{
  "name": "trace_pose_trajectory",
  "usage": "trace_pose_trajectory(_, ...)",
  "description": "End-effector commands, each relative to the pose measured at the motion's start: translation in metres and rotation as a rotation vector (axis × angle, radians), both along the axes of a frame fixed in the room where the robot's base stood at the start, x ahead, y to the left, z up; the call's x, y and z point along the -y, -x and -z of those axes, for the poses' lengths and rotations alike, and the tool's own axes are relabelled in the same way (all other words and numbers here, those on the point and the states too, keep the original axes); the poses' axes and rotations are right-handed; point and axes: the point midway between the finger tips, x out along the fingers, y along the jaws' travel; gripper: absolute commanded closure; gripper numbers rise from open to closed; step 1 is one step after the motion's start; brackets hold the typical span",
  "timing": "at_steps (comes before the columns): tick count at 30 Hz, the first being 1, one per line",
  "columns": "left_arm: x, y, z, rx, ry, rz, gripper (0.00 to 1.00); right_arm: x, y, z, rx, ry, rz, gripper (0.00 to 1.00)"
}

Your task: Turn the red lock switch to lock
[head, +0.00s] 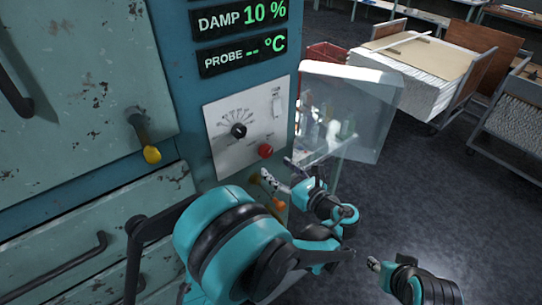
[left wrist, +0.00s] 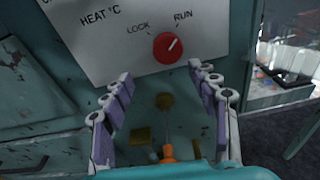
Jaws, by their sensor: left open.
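The red lock switch (head: 266,151) is a round knob low on the white control panel (head: 226,155). In the left wrist view the red knob (left wrist: 168,48) sits below the words LOCK and RUN, and its pale mark points up-right toward RUN. My left gripper (head: 277,168) is open just below and in front of the knob. In the left wrist view its two fingers (left wrist: 160,74) stand apart, with the knob above and between their tips, apparently untouched. My right gripper (head: 375,264) is at the lower right, away from the panel; its jaws do not show clearly.
Below the panel, an orange handle (left wrist: 168,152) on a thin rod lies between my left fingers, near a brass-coloured fitting (left wrist: 165,101). A black dial (head: 238,131) is left of the knob. A clear box (head: 350,105) stands right of the cabinet. Floor is open at right.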

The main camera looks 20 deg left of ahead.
Motion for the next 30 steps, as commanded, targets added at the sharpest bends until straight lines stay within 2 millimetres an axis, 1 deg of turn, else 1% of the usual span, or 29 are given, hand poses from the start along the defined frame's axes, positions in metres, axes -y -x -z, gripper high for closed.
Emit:
trace_pose_trajectory(1,0.011,-0.002,0.001,-0.014,-0.065,0.008,0.40,0.000,0.000,0.000,0.000,0.000,0.000,0.60)
trace_pose_trajectory(3,0.019,-0.002,0.000,-0.030,-0.133,0.012,0.40,0.000,0.000,0.000,0.000,0.000,0.000,0.60)
trace_pose_trajectory(5,0.022,-0.002,-0.001,-0.038,-0.167,0.010,0.40,0.000,0.000,0.001,0.000,0.000,0.000,0.60)
trace_pose_trajectory(7,0.021,-0.004,-0.002,-0.044,-0.187,0.009,0.40,0.000,0.000,0.001,0.000,0.000,0.000,0.60)
trace_pose_trajectory(11,0.008,-0.013,-0.001,-0.044,-0.188,0.006,0.40,0.000,0.000,0.005,0.000,0.000,0.000,0.60)
trace_pose_trajectory(18,-0.024,-0.038,-0.001,-0.044,-0.186,0.007,0.40,0.000,0.000,0.012,0.000,0.000,0.000,0.60)
trace_pose_trajectory(21,-0.032,-0.045,-0.001,-0.043,-0.185,0.009,0.40,0.000,0.000,0.013,0.000,0.000,0.000,0.60)
trace_pose_trajectory(24,-0.037,-0.049,-0.002,-0.043,-0.185,0.009,0.40,0.000,0.000,0.014,0.000,0.000,0.000,0.60)
trace_pose_trajectory(30,-0.038,-0.050,-0.002,-0.043,-0.185,0.011,0.40,0.000,0.000,0.014,0.000,0.000,0.000,0.60)
